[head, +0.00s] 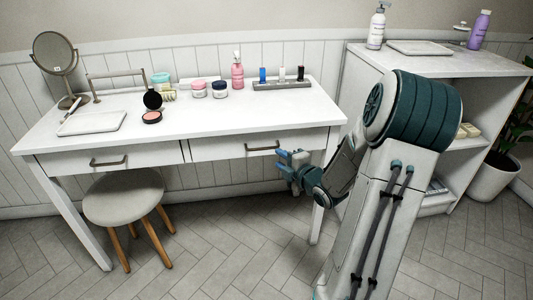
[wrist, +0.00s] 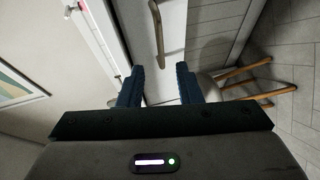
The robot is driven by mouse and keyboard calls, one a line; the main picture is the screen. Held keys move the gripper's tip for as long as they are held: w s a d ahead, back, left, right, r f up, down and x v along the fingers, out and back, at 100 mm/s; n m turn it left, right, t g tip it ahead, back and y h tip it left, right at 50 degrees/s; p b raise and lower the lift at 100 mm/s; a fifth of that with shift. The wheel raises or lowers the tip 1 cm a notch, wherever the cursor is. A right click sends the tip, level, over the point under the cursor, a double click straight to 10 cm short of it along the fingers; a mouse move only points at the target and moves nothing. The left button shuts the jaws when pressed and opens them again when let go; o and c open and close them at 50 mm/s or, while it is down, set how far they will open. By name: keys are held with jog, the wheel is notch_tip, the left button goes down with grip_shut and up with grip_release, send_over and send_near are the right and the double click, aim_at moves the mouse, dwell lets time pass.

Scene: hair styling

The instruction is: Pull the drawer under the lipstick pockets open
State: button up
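The lipstick pockets (head: 282,84) are a grey holder with a few lipsticks at the back right of the white table. Below them, the right drawer (head: 222,149) has its front flush with the table, so it looks shut. Its grey bar handle (head: 263,147) also shows in the wrist view (wrist: 157,35). My gripper (head: 288,158) is just right of and slightly below this handle in the head view. In the wrist view its blue fingers (wrist: 160,84) are apart with nothing between them. The handle lies ahead of the gap, seemingly not touched.
A second drawer with its own handle (head: 108,161) is at the left, also flush. A round stool (head: 124,198) stands under the table's left half. A white shelf unit (head: 440,62) stands at the right behind my arm. The floor before the right drawer is clear.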

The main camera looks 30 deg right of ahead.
jog(key=b+x, duration=0.1)
jog(key=x, duration=0.8)
grip_shut()
